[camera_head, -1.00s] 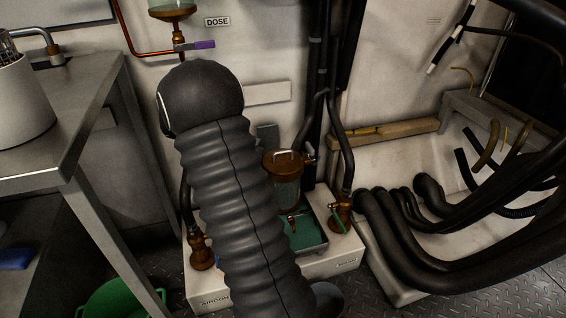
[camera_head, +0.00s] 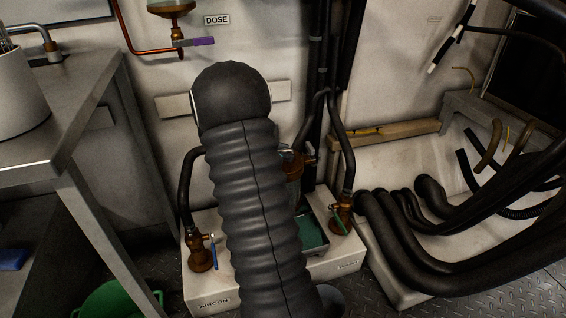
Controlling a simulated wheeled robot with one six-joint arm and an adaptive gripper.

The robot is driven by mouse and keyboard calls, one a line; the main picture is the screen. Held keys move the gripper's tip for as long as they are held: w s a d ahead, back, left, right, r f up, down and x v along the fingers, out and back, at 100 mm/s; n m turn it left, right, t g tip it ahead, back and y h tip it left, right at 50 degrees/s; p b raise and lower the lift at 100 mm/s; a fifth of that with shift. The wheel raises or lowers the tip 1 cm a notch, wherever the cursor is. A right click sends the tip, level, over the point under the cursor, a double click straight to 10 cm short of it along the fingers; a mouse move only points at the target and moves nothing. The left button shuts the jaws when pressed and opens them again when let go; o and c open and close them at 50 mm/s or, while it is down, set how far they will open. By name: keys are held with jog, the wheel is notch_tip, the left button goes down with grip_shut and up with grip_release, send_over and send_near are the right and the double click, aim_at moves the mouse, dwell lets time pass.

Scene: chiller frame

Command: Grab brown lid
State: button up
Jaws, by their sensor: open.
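The brown lid (camera_head: 298,164) sits on a clear jar (camera_head: 296,190) that stands on the white base box. My own dark ribbed arm crosses in front and hides most of the lid and the jar's left part. Only the right edge of the lid shows, with a bit of its metal handle at the top. My gripper is not visible; its place relative to the lid cannot be told.
Brass valves with black hoses stand left (camera_head: 202,252) and right (camera_head: 341,210) on the white box (camera_head: 222,290). A green-bottomed tray (camera_head: 312,232) is beside the jar. A metal table (camera_head: 70,130) is at left; thick black hoses (camera_head: 420,250) fill the right.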

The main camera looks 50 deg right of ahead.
grip_shut()
jog(key=shift+r, duration=0.1)
jog(key=shift+r, duration=0.1)
